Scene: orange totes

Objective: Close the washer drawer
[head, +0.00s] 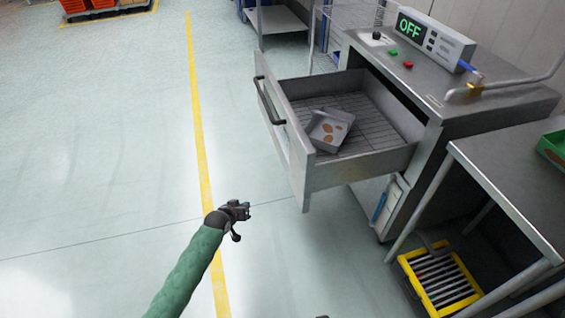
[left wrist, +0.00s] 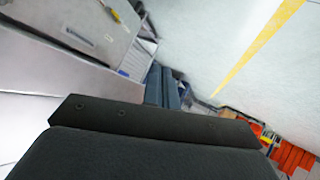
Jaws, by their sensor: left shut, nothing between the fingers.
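The washer drawer (head: 362,158) is pulled out from the grey washer (head: 480,88) in the head view. It has a metal front with a dark handle (head: 268,100) and a wire rack inside. A small grey tray with brown round pieces (head: 328,130) lies tilted on the rack. My left gripper (head: 244,209) is shut and empty, in front of the drawer, lower left of its front panel and apart from it. In the left wrist view, a pale grey panel (left wrist: 50,72) fills the left side, and dark finger parts (left wrist: 162,88) show near the middle. My right gripper is not seen.
A control box reading OFF (head: 435,38) sits on the washer top. A metal table (head: 520,190) with a green bin (head: 554,146) stands at the right, above a yellow-rimmed crate (head: 440,279). The floor (head: 110,150) left of the drawer is clear.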

